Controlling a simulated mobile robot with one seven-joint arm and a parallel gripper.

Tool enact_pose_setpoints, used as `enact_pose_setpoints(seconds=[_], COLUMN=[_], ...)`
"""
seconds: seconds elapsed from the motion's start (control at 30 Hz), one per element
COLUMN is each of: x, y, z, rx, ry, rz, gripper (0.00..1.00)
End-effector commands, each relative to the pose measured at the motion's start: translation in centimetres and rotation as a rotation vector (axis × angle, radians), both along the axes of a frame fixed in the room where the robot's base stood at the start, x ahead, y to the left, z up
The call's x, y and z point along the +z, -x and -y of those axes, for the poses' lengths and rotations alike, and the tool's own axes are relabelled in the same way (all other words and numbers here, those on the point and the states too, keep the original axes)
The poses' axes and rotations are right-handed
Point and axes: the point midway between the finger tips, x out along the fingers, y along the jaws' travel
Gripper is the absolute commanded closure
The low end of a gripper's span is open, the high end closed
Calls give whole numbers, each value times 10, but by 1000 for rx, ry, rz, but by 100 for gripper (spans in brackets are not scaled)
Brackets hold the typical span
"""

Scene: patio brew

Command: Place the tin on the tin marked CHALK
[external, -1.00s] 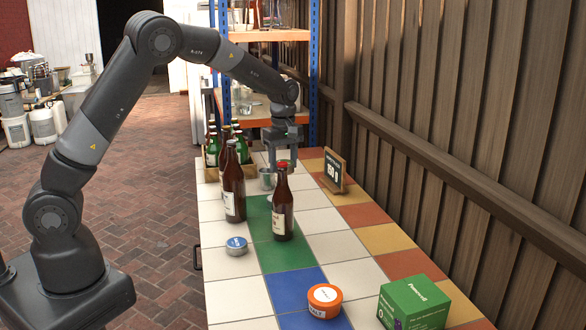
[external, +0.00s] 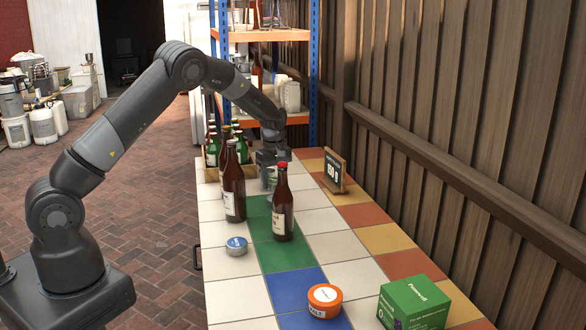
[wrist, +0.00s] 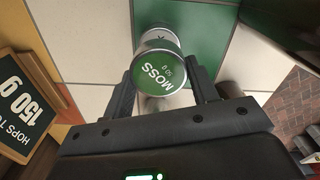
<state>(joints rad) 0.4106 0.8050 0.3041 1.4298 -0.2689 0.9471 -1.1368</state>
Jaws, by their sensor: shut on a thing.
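My gripper (wrist: 160,95) is shut on a silver tin with a green lid (wrist: 157,73) reading MOSS, 50 g, in the wrist view. Just beyond it in that view is another pale, silvery round tin (wrist: 156,30), with what looks like a letter K partly showing. Most of its label is hidden, so I cannot read CHALK on it. I cannot tell whether the two tins touch. In the external view my gripper (external: 270,175) is low over the far part of the tiled table, partly hidden behind brown bottles.
Two brown bottles (external: 283,210) stand in front of my gripper. A blue-lidded tin (external: 237,246), an orange tin (external: 325,300) and a green box (external: 414,305) stand nearer.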

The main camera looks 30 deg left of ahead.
Motion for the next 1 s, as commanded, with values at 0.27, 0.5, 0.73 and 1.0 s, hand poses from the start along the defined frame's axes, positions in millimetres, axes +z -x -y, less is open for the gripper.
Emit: enact_pose_setpoints(seconds=[0.27, 0.5, 0.73, 1.0], x=[-34, -34, -36, -36], y=[1, 1, 1, 1], z=[0, 0, 0, 0], rx=[0, 0, 0, 0], ry=[0, 0, 0, 0], rz=[-1, -1, -1, -1], gripper=[70, 70, 34, 25])
